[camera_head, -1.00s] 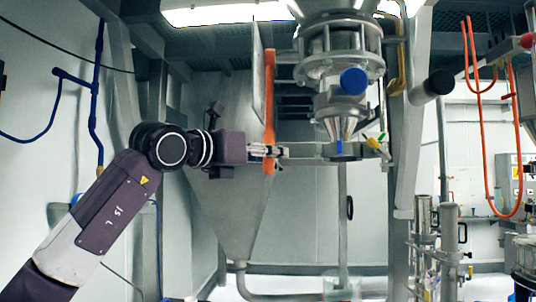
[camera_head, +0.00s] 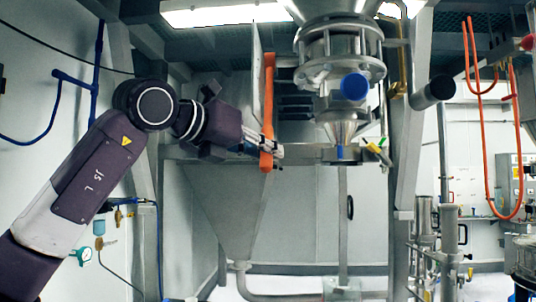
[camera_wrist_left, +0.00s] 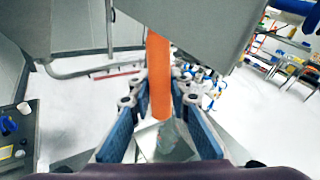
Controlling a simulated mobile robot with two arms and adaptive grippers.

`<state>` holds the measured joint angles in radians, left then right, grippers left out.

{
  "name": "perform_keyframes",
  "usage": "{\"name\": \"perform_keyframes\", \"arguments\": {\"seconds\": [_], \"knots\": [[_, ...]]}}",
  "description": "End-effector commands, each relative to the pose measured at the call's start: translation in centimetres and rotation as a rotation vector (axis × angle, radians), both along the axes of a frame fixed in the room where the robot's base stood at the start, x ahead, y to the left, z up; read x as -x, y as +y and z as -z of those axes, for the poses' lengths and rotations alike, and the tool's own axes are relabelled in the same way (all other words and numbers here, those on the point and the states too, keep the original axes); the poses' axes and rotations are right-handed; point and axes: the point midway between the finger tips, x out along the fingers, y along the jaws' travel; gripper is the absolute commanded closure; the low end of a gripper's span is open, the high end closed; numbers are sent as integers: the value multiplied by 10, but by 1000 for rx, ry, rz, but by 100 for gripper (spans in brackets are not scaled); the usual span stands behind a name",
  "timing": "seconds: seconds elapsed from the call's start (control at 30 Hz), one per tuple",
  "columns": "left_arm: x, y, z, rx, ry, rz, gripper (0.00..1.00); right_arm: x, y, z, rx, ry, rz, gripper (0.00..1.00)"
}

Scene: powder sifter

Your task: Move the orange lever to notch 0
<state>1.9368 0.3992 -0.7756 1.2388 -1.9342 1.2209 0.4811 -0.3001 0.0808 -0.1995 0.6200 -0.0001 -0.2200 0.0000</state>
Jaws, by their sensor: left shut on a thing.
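The orange lever (camera_head: 268,105) hangs upright beside a flat grey panel in the head view, left of the steel valve assembly. Its lower end sits at my left gripper (camera_head: 268,148), which reaches in from the left. In the left wrist view the lever (camera_wrist_left: 159,75) runs down between the two fingers of the left gripper (camera_wrist_left: 159,105). The gripper is shut on the lever near its lower end. Notch markings cannot be made out. My right gripper is not in view.
A steel valve assembly with a blue cap (camera_head: 354,86) stands right of the lever. A grey hopper (camera_head: 232,205) is below the gripper. A steel upright post (camera_head: 403,150) stands further right. Orange hoses (camera_head: 484,130) hang at the far right.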

Motion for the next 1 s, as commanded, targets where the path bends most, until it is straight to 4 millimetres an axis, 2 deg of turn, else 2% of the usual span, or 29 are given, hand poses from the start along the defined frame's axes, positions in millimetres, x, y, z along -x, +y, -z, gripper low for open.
{"name": "perform_keyframes", "arguments": {"seconds": [0.03, 0.3, 0.5, 0.8, 0.83, 1.0], "knots": [[11, 1, -16, 1, 32, -1, 100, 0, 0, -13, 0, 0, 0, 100], [49, 1, -37, 2, 220, -1, 100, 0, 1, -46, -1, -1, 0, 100], [59, 1, -40, 3, 269, -1, 100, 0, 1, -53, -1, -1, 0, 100], [59, 1, -39, 5, 270, -2, 100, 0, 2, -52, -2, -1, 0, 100], [59, 1, -39, 5, 270, -2, 82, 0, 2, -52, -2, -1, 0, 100], [59, 1, -38, 3, 273, -1, 64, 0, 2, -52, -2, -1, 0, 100]]}}
